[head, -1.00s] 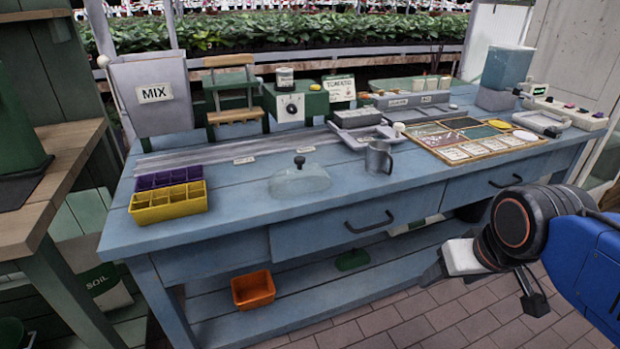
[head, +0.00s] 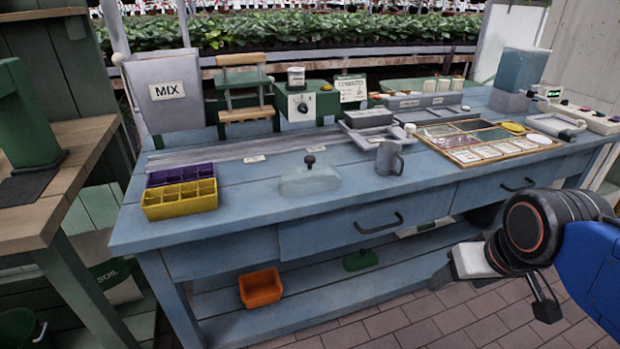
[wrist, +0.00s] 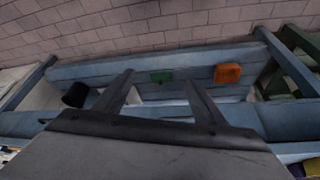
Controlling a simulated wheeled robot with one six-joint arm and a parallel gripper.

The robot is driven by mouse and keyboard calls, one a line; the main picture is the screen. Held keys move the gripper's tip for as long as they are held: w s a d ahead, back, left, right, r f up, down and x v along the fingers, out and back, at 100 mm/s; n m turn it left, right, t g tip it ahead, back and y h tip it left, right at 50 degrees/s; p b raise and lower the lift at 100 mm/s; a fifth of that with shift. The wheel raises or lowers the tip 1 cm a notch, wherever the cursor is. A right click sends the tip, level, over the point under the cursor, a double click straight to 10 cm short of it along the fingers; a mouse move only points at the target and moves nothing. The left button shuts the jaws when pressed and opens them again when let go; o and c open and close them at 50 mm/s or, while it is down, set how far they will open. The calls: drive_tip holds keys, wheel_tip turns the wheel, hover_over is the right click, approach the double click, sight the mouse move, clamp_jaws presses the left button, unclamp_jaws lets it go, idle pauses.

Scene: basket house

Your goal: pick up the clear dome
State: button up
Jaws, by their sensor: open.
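The clear dome (head: 310,180) is a low see-through cover with a dark knob on top. It sits on the blue workbench (head: 240,222), near the middle of its front edge. My gripper shows in the wrist view (wrist: 158,85) with its two fingers apart and nothing between them. In the head view my arm is at the lower right, in front of the bench and well to the right of the dome. The fingertips are hard to make out there. The dome does not show clearly in the wrist view.
A grey mug (head: 389,160) stands just right of the dome. Yellow (head: 180,205) and purple seed trays are to its left. A wooden sorting board (head: 480,150) lies further right. An orange bin (head: 260,288) and a green item (head: 361,260) are on the lower shelf.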

drive_tip(key=o, duration=0.4)
drive_tip(key=shift+c, duration=0.2)
drive_tip(key=shift+o, duration=0.5)
drive_tip(key=shift+w+a+r, duration=0.1)
drive_tip(key=shift+w+r, duration=0.15)
drive_tip(key=shift+r, duration=0.1)
wheel_tip(320, 180, up, 25)
drive_tip(key=n+g+y, duration=0.1)
drive_tip(key=n+g, duration=0.4)
drive_tip(key=n, duration=1.2)
hover_over(311, 157)
drive_tip(key=d, duration=0.2)
drive_tip(key=f, duration=0.7)
drive_tip(key=a+f, duration=0.1)
drive_tip(key=f, duration=0.3)
drive_tip(key=shift+s, duration=0.2)
drive_tip(key=shift+w+a+f, duration=0.1)
drive_tip(key=shift+a+f, duration=0.1)
drive_tip(key=shift+f, duration=0.65)
drive_tip(key=shift+s+a+f, duration=0.1)
drive_tip(key=shift+a+f, duration=0.1)
drive_tip(key=shift+f, duration=0.6)
drive_tip(key=shift+w+a+f, duration=0.1)
drive_tip(key=shift+a+f, duration=0.1)
drive_tip(key=shift+f, duration=0.65)
